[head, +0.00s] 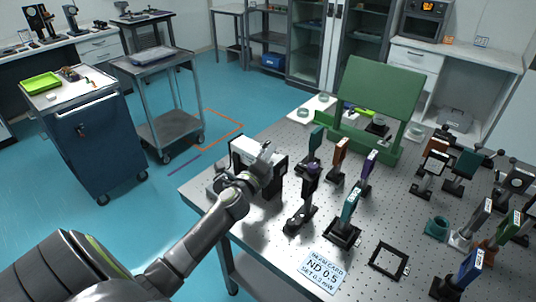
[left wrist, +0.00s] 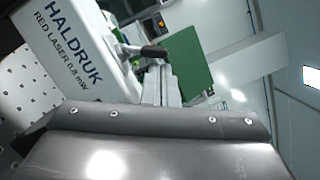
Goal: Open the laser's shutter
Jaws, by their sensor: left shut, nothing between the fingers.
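The laser (head: 243,150) is a white box near the left edge of the optical table. In the left wrist view the laser (left wrist: 70,60) reads "HALDRUK RED LASER 0.8 mW". A dark, rounded lever-like part (left wrist: 150,51) sticks out beside its end face; I cannot tell for sure that it is the shutter. My left gripper (head: 264,158) is shut and empty, right at the laser and partly covering it. In the left wrist view its narrow fingers (left wrist: 160,82) are just below the dark part; whether they touch is unclear. My right gripper is out of view.
A card reading "ND 0.5" (head: 323,268) lies near the front edge.

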